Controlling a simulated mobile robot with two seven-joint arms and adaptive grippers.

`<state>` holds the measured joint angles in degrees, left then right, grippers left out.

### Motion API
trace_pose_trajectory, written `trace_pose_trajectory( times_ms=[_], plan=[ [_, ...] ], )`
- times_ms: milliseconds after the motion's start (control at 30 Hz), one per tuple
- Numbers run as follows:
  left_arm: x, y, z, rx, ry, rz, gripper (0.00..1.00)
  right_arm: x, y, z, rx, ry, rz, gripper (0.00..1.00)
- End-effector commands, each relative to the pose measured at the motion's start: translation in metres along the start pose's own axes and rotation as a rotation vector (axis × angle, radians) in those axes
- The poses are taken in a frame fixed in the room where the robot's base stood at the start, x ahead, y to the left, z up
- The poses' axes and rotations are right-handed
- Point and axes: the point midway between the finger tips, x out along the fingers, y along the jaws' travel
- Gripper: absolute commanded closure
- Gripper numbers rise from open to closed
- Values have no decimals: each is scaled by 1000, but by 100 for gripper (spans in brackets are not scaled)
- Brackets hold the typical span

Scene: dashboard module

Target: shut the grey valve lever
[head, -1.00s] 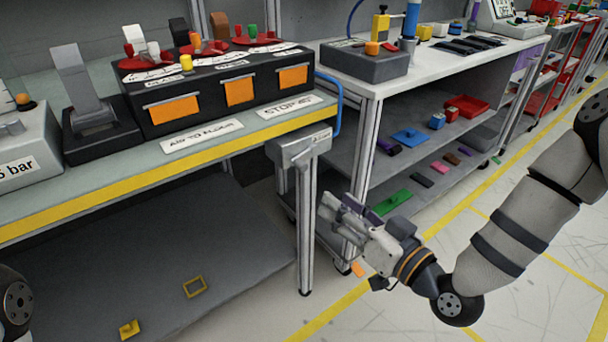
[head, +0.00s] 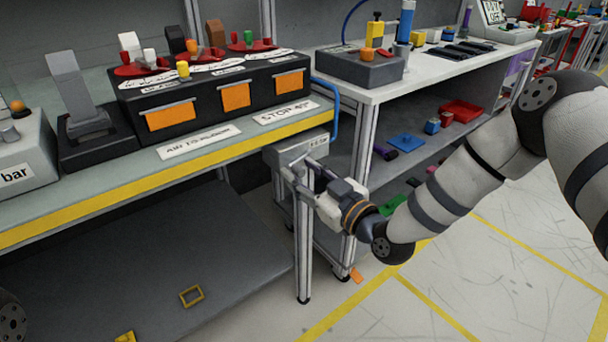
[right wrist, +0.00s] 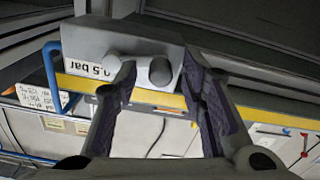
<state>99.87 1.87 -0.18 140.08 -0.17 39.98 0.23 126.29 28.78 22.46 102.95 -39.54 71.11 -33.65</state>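A grey lever (head: 70,80) stands upright, leaning slightly back, on a black block at the left of the bench. In the right wrist view this box (right wrist: 100,40) carries a bar label and two short round grey stubs (right wrist: 150,70). I cannot tell whether either stub belongs to a lever. My right gripper (head: 298,176) is at the box front. In the wrist view its fingers (right wrist: 157,80) are apart, with the stubs showing between their tips; contact is unclear. My left gripper is out of view.
A black console (head: 215,100) with orange panels and colored levers on red discs sits on the bench. A blue handle (head: 334,105) bends around the bench end near the post. A white-topped bench (head: 440,68) stands to the right. Clear floor lies in front.

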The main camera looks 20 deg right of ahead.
Motion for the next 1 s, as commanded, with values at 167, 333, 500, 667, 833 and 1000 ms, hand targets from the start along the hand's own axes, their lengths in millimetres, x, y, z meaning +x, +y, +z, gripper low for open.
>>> trace_pose_trajectory(
  times_ms=[167, 333, 500, 667, 833, 1000],
  plan=[
    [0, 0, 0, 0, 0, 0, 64, 0, 0, 0, 0, 0, 0, 76],
    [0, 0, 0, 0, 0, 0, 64, 0, 0, 0, 0, 0, 0, 100],
    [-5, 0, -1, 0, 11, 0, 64, 0, 1, -6, 57, 2, 0, 100],
    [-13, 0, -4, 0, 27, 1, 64, 0, 2, -14, 208, 3, 0, 100],
    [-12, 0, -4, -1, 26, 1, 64, 0, 2, -12, 232, 1, 0, 100],
    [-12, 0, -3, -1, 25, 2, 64, 0, 2, -12, 231, 2, 0, 71]
  ],
)
